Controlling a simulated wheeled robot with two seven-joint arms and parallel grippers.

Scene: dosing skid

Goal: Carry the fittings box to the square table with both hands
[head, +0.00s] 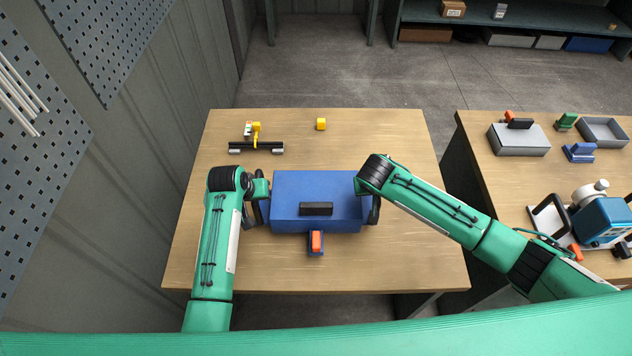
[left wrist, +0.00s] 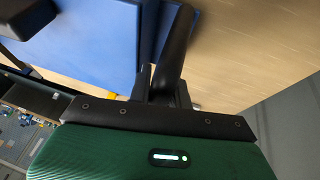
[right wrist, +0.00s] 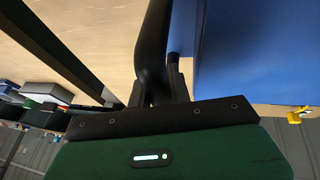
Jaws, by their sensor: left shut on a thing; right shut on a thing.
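The blue fittings box (head: 286,190), with a black handle (head: 316,209) on its top, is over the middle of the wooden table (head: 220,262). I cannot tell whether it rests on the top or hangs just above it. My left gripper (head: 262,211) is shut at the box's left end, on a dark side handle that also shows in the left wrist view (left wrist: 176,50). My right gripper (head: 373,210) is shut at the right end, on a dark side handle seen in the right wrist view (right wrist: 152,45). The fingertips are mostly hidden in the head view.
A small blue piece with an orange top (head: 316,242) is just in front of the box. A black bar with yellow fittings (head: 256,146) and a yellow block (head: 321,124) lie behind. A second table (head: 485,178) at right holds a grey box (head: 518,140) and a blue pump (head: 598,222).

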